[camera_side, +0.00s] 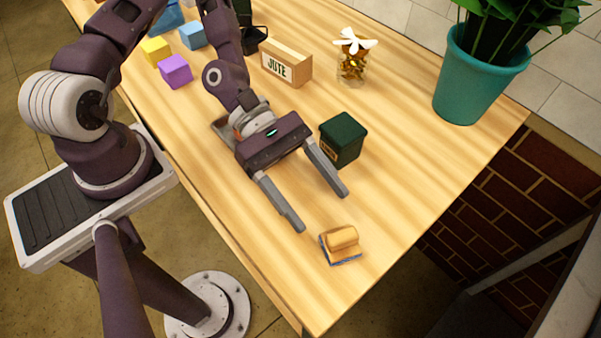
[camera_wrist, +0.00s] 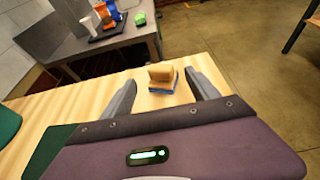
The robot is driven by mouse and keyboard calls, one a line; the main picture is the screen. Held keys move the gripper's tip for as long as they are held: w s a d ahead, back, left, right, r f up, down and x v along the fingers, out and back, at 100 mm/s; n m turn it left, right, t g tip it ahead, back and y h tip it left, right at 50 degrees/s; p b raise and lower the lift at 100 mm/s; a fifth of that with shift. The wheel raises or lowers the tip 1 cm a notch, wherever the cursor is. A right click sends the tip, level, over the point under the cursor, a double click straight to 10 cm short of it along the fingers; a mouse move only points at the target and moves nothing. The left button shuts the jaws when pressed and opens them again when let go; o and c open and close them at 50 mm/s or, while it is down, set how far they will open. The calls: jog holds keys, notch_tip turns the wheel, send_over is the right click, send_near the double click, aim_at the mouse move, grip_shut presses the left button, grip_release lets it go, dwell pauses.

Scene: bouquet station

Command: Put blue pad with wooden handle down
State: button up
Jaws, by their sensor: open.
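The blue pad with the wooden handle (camera_side: 341,244) rests on the wooden table near its front corner, handle up and blue edge at the bottom. My gripper (camera_side: 323,212) is open and empty, with its two grey fingers apart and pointing toward the pad. In the side view the pad lies a little beyond the fingertips, apart from them. In the wrist view the pad (camera_wrist: 163,79) shows between the two fingers (camera_wrist: 166,91), with a gap on each side.
A dark green box (camera_side: 342,139) stands close beside one finger. Farther back are a JUTE box (camera_side: 287,63), a jar with a white bow (camera_side: 354,58), coloured blocks (camera_side: 175,71) and a teal plant pot (camera_side: 474,82). The table edge is close to the pad.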

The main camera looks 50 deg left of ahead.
jog(key=v, duration=0.5)
jog(key=shift+a+r, duration=0.1)
jog(key=shift+a, duration=0.15)
jog(key=shift+s+f+m+y, duration=0.1)
jog(key=shift+f+m+y, duration=0.15)
jog(key=shift+m+y, duration=0.05)
jog(key=f+m+y, duration=0.1)
jog(key=m+y, duration=0.1)
jog(key=a+f+m+y, duration=0.1)
jog(key=m+y, duration=0.1)
jog(key=m, duration=0.1)
jog(key=a+f+m+y, duration=0.1)
jog(key=m+y, duration=0.1)
jog(key=m, duration=0.1)
jog(key=shift+s+a+g, duration=0.1)
jog(key=shift+s+g, duration=0.2)
jog(key=shift+g, duration=0.1)
jog(key=w+a+r+m+t+y, duration=0.3)
jog(key=a+r+m+t+y, duration=0.2)
jog(key=a+r+m+y, duration=0.5)
jog(key=s+a+r+t+h, duration=0.1)
jog(key=s+a+r+h, duration=0.1)
jog(key=s+r, duration=0.6)
notch_tip(320, 180, up, 2)
jog(key=shift+s+a+r+n+h, duration=0.1)
jog(key=shift+s+a+n+h, duration=0.2)
jog(key=shift+h, duration=0.2)
